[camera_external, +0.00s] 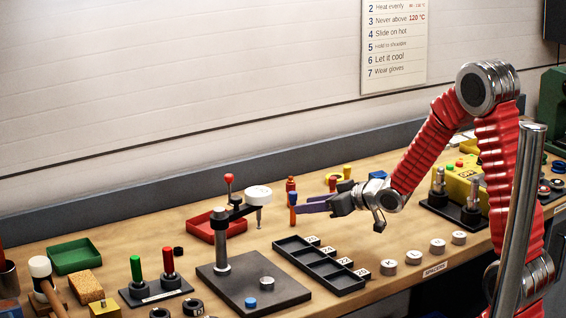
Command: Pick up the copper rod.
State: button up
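I cannot make out a copper rod for certain.
A black compartment tray (320,268) lies in front of my gripper, with several round metal spacers (413,257) to its right. A press stand (222,235) and a red tray (203,226) are to the left. A yellow fixture (456,184) stands at the right.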

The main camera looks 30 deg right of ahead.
aim_at(293, 224)
jog(key=shift+w+a+f, duration=0.2)
jog(key=shift+w+f, duration=0.05)
jog(key=shift+w, duration=0.25)
jog(key=shift+w, duration=0.15)
jog(key=shift+x, duration=2.45)
jog(key=shift+f, duration=0.1)
jog(key=shift+c, duration=0.7)
grip_shut()
